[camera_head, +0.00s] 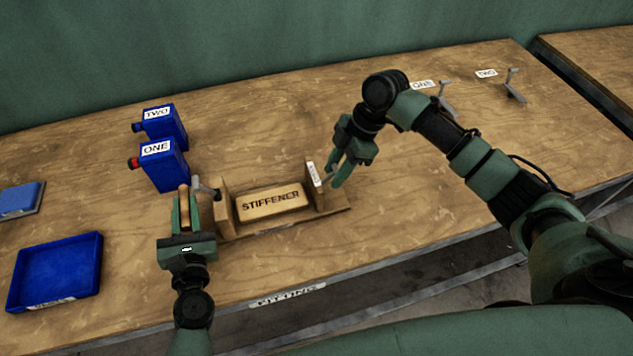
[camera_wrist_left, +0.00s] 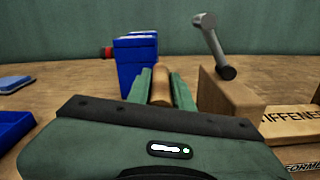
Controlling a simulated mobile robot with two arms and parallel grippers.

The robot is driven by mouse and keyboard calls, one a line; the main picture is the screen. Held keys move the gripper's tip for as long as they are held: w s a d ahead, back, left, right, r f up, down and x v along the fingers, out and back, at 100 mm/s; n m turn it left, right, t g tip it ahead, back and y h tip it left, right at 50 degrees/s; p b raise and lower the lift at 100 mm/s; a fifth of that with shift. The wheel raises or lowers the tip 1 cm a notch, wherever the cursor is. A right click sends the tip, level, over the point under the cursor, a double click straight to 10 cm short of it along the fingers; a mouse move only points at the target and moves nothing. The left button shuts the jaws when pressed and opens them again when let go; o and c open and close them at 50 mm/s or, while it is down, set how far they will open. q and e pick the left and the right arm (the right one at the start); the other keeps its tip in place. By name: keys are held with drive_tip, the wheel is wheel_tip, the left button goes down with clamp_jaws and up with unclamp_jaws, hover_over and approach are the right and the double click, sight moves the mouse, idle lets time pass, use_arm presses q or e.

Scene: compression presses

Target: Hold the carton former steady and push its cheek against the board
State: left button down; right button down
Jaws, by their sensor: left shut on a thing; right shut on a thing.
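The carton former is a wooden base (camera_head: 335,213) with an upright left cheek (camera_head: 223,208) and an upright labelled right cheek (camera_head: 314,186). A board marked STIFFENER (camera_head: 271,202) lies between the cheeks; I cannot tell if it touches them. My left gripper (camera_head: 184,207) is shut on a brown wooden grip (camera_wrist_left: 161,87), left of the left cheek. A grey lever (camera_head: 206,190) stands at that cheek and shows in the left wrist view (camera_wrist_left: 213,47). My right gripper (camera_head: 342,172) is shut on a grey handle (camera_head: 330,178) beside the right cheek, partly hidden by the fingers.
Blue containers marked ONE (camera_head: 164,168) and TWO (camera_head: 166,126) stand behind left. A blue tray (camera_head: 98,268) and a flat blue item (camera_head: 20,200) are at far left. Two grey levers (camera_head: 447,100) (camera_head: 515,88) with ONE and TWO labels are back right. The bench's front edge is near.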

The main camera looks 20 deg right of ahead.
drive_tip(key=shift+s+a, duration=0.1)
drive_tip(key=shift+a, duration=1.25)
drive_tip(key=c, duration=0.9)
unclamp_jaws()
drive_tip(key=shift+d, duration=0.1)
drive_tip(key=v, duration=1.2)
use_arm(q)
drive_tip(key=c, duration=1.2)
unclamp_jaws()
drive_tip(key=shift+o, duration=0.2)
